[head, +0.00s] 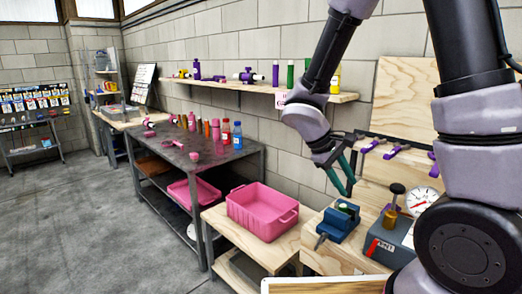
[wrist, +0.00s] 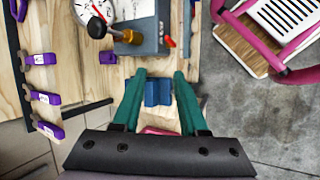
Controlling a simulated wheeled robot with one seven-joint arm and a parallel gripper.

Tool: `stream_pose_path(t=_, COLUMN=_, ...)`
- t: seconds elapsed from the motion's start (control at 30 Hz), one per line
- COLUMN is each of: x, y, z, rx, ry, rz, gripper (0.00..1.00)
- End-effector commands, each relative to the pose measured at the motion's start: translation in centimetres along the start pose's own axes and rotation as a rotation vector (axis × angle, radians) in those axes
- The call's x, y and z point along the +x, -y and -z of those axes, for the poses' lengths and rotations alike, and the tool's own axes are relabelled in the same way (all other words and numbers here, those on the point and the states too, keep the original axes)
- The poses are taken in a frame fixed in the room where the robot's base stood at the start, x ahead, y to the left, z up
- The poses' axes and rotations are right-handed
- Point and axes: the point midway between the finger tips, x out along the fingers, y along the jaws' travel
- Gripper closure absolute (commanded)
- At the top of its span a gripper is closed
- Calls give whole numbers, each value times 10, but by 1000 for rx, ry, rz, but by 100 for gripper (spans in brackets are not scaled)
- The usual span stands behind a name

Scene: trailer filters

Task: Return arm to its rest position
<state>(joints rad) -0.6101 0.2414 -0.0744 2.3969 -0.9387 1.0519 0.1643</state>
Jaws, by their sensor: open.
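My arm reaches down from the top right of the head view. My gripper (head: 346,184) has teal fingers pointing down, just above the workbench at the right. In the wrist view my gripper (wrist: 158,76) is open, its fingers apart with nothing held. A blue vise-like block (head: 338,224) stands on the wooden bench below the fingertips; it shows between the fingers in the wrist view (wrist: 158,93). I cannot tell the exact gap between fingertips and block.
A pink bin (head: 262,212) stands left of the block. A grey gauge box (head: 388,244) with a dial (head: 421,201) is close on the right. Purple clamps (head: 397,151) line the back board. A shelf (head: 255,91) with bottles runs along the wall. The floor (head: 75,220) at left is clear.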

Motion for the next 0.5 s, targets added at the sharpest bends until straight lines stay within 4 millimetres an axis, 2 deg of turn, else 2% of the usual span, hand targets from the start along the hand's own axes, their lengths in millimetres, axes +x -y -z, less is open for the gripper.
stream_pose_path(t=0.1, x=-24, y=-20, z=-22, rx=188, ry=-62, rz=134, gripper=57)
stream_pose_path(t=0.5, x=-112, y=-66, z=-90, rx=754, ry=-368, rz=516, gripper=57)
